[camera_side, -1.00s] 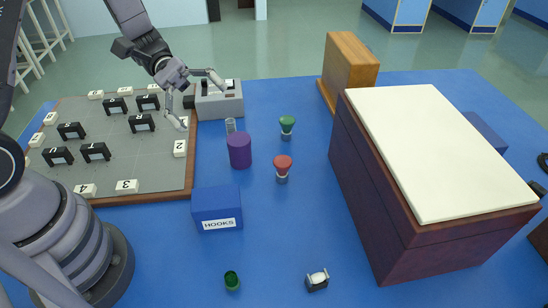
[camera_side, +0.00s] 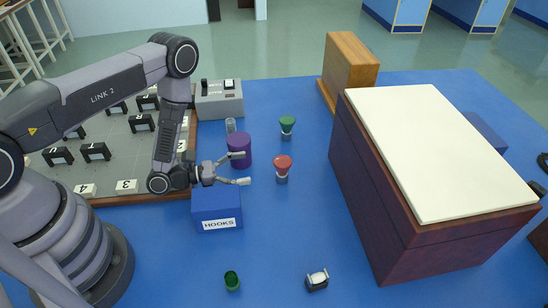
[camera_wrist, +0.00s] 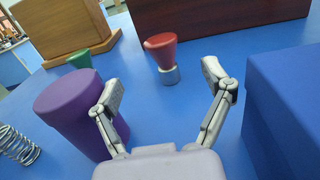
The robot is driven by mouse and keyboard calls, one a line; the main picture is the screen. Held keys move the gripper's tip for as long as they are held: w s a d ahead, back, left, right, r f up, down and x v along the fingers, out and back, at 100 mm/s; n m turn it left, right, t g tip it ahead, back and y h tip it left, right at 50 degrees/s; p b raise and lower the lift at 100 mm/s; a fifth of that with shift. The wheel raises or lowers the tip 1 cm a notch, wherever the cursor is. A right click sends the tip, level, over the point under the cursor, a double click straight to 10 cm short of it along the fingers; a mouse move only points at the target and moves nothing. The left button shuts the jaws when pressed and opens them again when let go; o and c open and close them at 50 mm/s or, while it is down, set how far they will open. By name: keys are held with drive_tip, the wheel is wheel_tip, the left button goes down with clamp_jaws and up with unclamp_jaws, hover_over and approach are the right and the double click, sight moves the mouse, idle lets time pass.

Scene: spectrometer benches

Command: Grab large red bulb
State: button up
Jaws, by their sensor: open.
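The large red bulb (camera_side: 283,162) stands upright on a grey base on the blue table, near the middle of the side view. In the wrist view the red bulb (camera_wrist: 163,50) is ahead of my gripper, between the two fingers but beyond their tips. My gripper (camera_side: 241,168) is open and empty. It is to the left of the bulb in the side view, apart from it, and points toward it. The open fingers also show in the wrist view (camera_wrist: 162,80).
A purple cylinder (camera_side: 240,150) stands close beside my gripper, and a blue HOOKS box (camera_side: 216,207) is on the other side. A green bulb (camera_side: 287,124) stands behind the red one. A large wooden box (camera_side: 365,190) is to the right. A spring (camera_wrist: 18,145) is at left.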

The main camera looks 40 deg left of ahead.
sight(283, 160)
drive_tip(key=x, duration=0.9)
drive_tip(key=shift+w+d, duration=0.25)
drive_tip(key=shift+w, duration=0.05)
drive_tip(key=shift+c, duration=0.3)
drive_tip(key=c, duration=1.2)
